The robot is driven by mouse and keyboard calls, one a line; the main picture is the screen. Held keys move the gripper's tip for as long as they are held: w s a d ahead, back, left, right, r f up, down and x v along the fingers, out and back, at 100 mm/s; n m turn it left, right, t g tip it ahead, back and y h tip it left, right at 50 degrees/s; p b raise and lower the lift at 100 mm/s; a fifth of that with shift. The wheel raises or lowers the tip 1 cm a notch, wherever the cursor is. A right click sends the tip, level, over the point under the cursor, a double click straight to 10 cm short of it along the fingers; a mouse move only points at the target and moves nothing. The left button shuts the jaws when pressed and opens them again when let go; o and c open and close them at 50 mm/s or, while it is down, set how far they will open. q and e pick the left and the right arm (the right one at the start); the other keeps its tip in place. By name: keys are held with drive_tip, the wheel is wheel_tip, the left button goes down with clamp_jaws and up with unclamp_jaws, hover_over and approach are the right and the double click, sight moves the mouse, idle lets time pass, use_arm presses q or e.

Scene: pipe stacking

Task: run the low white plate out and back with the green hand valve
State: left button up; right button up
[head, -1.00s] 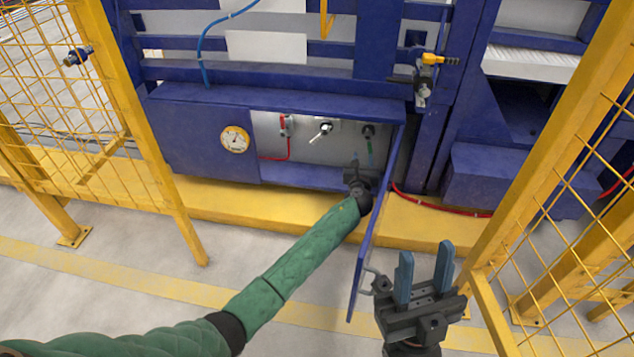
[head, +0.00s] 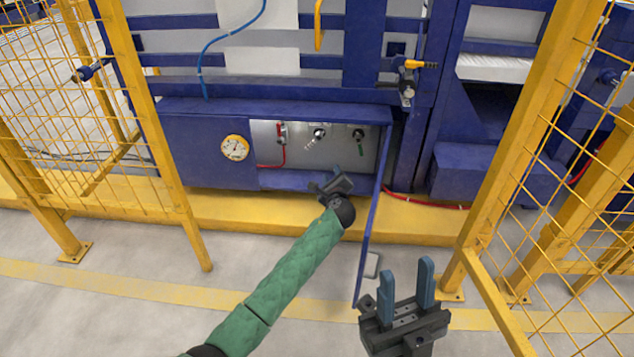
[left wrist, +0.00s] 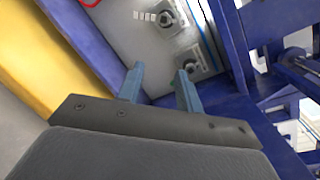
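My right gripper (head: 407,293) is open and empty at front right.
The cabinet's blue door (head: 372,225) stands open between my two grippers. Yellow mesh fences stand at left (head: 150,150) and right (head: 535,150).

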use_arm(q)
drive_tip(key=s+a+r+n+g+p, duration=0.2)
drive_tip(key=s+n, duration=0.4)
drive_tip(key=n, duration=0.3)
drive_tip(key=shift+a+r+n+g+y, duration=0.4)
drive_tip(key=shift+a+r+g, duration=0.15)
drive_tip(key=shift+r, duration=0.5)
drive_tip(key=shift+s, duration=0.1)
